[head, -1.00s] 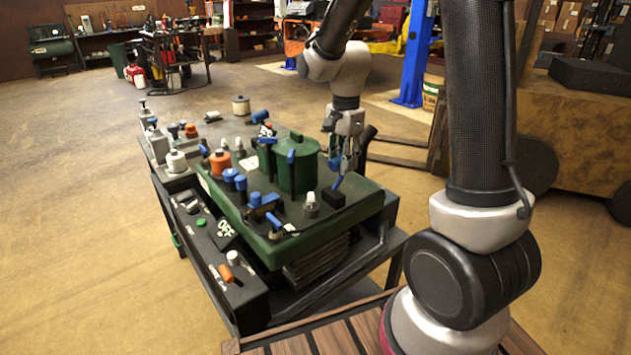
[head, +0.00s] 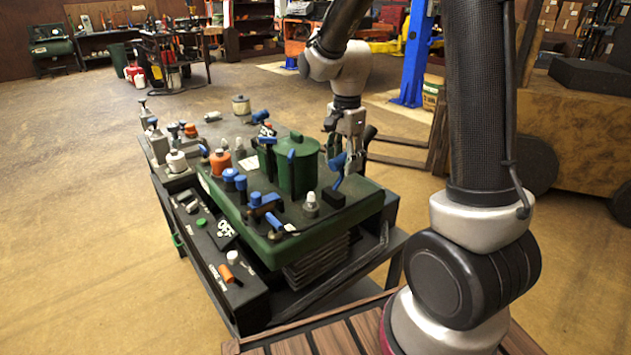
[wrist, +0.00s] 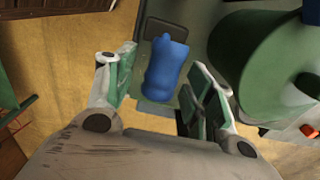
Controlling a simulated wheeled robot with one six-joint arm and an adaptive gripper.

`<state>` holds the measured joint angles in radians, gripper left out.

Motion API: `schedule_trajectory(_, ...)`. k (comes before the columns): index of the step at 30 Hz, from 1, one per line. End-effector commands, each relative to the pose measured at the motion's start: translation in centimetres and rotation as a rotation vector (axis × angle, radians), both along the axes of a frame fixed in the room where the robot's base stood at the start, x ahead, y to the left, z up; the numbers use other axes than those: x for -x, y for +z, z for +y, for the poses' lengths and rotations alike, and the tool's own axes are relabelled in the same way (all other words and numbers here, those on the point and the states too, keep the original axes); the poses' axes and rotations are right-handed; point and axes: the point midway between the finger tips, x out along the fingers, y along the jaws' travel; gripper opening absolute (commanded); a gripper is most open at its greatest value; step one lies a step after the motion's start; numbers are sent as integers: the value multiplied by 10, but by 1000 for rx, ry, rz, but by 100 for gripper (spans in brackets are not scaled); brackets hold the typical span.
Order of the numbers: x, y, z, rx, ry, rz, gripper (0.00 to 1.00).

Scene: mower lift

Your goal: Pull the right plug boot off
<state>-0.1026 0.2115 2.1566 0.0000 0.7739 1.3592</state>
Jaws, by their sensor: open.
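A blue boot (wrist: 165,70), which I take to be the right plug boot, shows between the two fingers in the wrist view. My gripper (wrist: 170,88) is open around it, with a gap on both sides. In the head view the blue boot (head: 337,163) shows just in front of my gripper (head: 346,168), at the right end of the green mower deck (head: 315,232). A dark block (wrist: 164,32) lies beyond the boot in the wrist view. The boot's lower end is hard to make out.
A large green cylinder (wrist: 265,70) stands close to the right finger in the wrist view; it also shows in the head view (head: 298,172). Bare floor (head: 90,200) lies left of the cart.

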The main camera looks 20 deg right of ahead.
Motion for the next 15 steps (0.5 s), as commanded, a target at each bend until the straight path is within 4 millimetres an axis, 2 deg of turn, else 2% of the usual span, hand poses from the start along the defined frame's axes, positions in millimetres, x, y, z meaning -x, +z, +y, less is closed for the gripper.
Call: schedule_trajectory(15,-1,56,0,-1,0,-3,54)
